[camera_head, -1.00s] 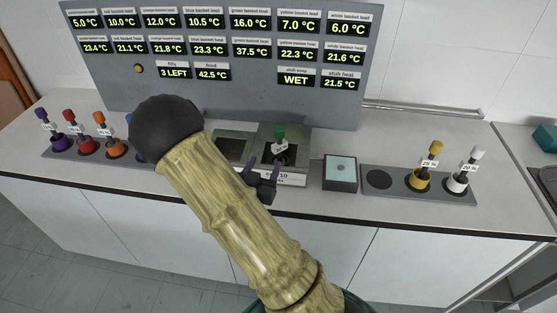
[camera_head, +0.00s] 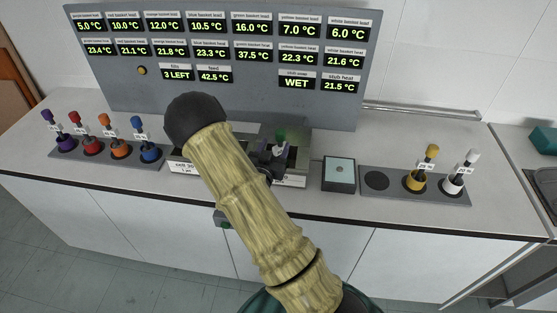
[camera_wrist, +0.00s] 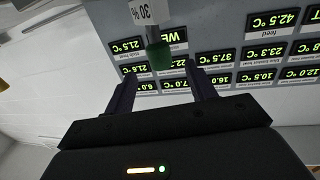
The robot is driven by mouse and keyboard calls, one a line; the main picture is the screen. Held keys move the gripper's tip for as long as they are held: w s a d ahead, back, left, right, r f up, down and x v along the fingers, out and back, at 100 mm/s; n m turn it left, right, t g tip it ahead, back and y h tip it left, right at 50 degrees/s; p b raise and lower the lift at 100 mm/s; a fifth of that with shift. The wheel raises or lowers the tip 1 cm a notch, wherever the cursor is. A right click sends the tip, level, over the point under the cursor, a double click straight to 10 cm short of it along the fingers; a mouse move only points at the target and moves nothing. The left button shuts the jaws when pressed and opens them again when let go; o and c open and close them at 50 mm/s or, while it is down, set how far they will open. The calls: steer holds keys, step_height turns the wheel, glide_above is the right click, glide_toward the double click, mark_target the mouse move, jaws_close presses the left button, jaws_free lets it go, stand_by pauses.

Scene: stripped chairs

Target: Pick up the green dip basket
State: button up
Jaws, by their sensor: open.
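The green dip basket (camera_head: 281,135) stands in the right-hand bay of the cell block at the middle of the counter; my gripper hides most of it. In the wrist view, which is upside down, its green knob (camera_wrist: 160,56) and a white tag reading 30 % show just beyond the fingertips, roughly centred between them. My gripper (camera_head: 274,149) is open and empty in front of the basket, its two dark fingers (camera_wrist: 161,76) apart. Whether a finger touches the knob I cannot tell.
Purple, red, orange and blue baskets (camera_head: 149,153) stand in a rack (camera_head: 65,152) at left. A square box (camera_head: 339,173) sits right of the cell, then a rack with an empty round hole (camera_head: 377,180) and yellow (camera_head: 414,182) and white baskets. A display panel (camera_head: 230,90) rises behind.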

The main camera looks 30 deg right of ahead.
mark_target(281, 132)
steer(key=shift+w+d+r+p, duration=0.1)
steer(key=shift+w+d+p, duration=0.1)
steer(key=shift+w+d, duration=0.3)
steer(key=shift+w+d+r+p, duration=0.15)
steer(key=shift+w+d, duration=0.1)
steer(key=shift+d, duration=0.35)
steer(key=shift+w+d+f, duration=0.1)
steer(key=shift+f, duration=0.15)
steer(key=shift+w+d+r+p, duration=0.1)
steer(key=shift+w+r+p, duration=0.05)
steer(key=shift+w+p, duration=0.2)
steer(key=p+x, duration=0.2)
steer(key=x, duration=0.2)
steer(key=shift+w+p, duration=0.15)
steer(key=shift+p, duration=0.25)
steer(key=shift+w, duration=0.2)
